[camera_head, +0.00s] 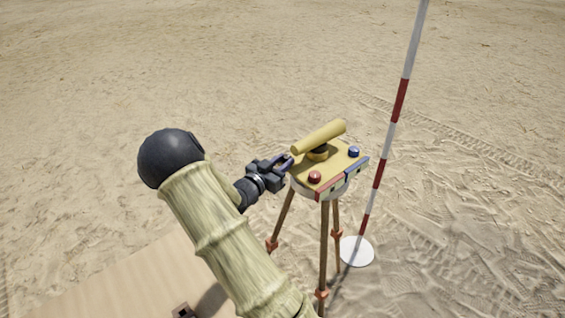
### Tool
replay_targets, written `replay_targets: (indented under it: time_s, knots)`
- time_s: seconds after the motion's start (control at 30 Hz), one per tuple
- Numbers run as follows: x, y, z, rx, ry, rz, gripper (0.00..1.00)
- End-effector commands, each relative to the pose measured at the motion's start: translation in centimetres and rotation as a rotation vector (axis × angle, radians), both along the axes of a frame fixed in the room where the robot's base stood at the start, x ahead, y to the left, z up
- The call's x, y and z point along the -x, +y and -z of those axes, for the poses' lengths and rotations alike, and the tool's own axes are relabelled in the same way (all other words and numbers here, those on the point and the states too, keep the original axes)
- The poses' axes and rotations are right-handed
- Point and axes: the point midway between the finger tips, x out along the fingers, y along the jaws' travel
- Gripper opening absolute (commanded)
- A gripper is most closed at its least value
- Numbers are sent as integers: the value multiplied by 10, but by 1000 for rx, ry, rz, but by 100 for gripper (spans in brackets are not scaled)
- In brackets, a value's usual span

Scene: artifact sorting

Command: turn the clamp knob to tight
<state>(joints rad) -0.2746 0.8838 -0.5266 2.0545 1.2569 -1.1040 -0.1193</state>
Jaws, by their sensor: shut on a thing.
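A yellow survey instrument (341,164) sits on top of a wooden tripod (323,245), with a yellow tube (325,135) across its top. A red round knob (314,177) and a blue round knob (354,152) stand on its near and right parts. My gripper (285,163) reaches in from the left at the instrument's left edge, just below the left end of the tube. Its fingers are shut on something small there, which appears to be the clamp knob. The fingers hide it, so its turn position cannot be told.
A red-and-white ranging pole (382,160) stands close to the right of the tripod, with a white disc (357,251) at its foot. A flat tan board or mat (120,285) lies at lower left with a small dark object (183,310) on it. Open sand surrounds everything.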

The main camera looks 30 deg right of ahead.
Motion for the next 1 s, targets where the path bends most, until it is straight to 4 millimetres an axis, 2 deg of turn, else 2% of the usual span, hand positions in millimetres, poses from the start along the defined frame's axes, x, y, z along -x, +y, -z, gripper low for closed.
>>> replay_targets:
  time_s: [0.07, 0.1, 0.2, 0.47, 0.63, 0.77, 1.0]
  knots:
    - [-1, 0, -2, 2, -3, -1, 2]
    - [-1, 0, -2, 2, -3, -1, 29]
    - [-1, 0, -1, 1, -3, -2, 47]
    - [0, 0, 0, 1, -1, -2, 47]
    - [2, 9, 1, -2, -2, -3, 47]
    - [7, 26, 2, -1, -1, -5, 47]
    - [22, 71, 2, -2, -2, -6, 47]
